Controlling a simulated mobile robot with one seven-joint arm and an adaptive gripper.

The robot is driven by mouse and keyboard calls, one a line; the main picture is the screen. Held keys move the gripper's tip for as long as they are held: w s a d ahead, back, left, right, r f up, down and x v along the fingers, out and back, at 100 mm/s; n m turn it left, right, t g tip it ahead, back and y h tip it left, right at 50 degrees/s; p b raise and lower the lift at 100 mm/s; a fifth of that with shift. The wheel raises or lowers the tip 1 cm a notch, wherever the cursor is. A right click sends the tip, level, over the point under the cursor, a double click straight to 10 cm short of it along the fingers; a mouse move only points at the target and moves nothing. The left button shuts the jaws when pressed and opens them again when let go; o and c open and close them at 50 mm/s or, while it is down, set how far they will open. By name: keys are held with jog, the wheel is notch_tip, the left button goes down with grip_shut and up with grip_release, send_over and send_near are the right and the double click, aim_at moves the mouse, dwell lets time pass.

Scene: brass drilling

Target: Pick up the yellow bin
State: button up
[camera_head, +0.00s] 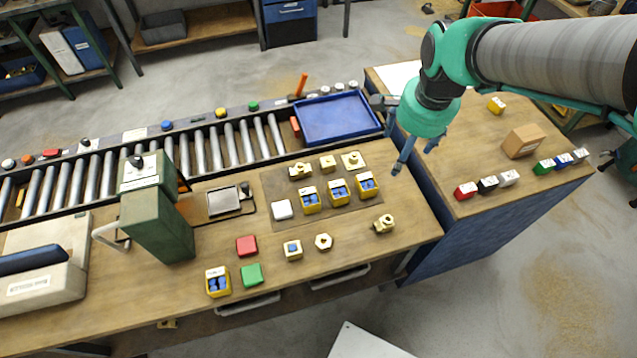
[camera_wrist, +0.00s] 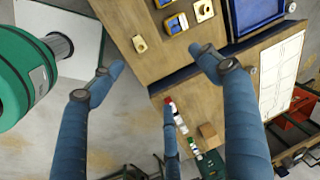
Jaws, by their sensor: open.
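Three small yellow bins with blue contents stand in a row on the workbench in the head view: the left bin (camera_head: 310,201), middle bin (camera_head: 339,191) and right bin (camera_head: 367,184). Another yellow bin (camera_head: 217,283) stands near the bench's front edge. The frames do not show which one is meant. My gripper (camera_head: 412,160) is open and empty, above the bench's right end and right of the row. In the wrist view, its blue fingers (camera_wrist: 157,62) are spread wide, and a yellow bin (camera_wrist: 177,23) shows beyond them near the top. No finger touches a bin.
Brass parts (camera_head: 384,223) lie near the row. A green press (camera_head: 157,215) stands at left. The right table holds a cardboard box (camera_head: 523,141), a yellow block (camera_head: 496,105) and several small coloured blocks.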

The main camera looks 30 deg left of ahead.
jog(key=a+f+m+g, duration=0.1)
jog(key=a+f, duration=0.8)
jog(key=a, duration=0.3)
jog(key=m+g+h+b, duration=0.1)
jog(key=m, duration=0.1)
send_over(310, 204)
notch_tip(310, 204, down, 11)
jog(key=shift+s+a+f, duration=0.15)
jog(key=shift+f, duration=0.05)
jog(key=shift+f+b, duration=1)
jog(key=shift+f, duration=3.25)
jog(key=shift+f, duration=0.1)
jog(key=shift+f+b, duration=0.85)
jog(key=shift+f, duration=1.7)
jog(key=shift+c, duration=0.6)
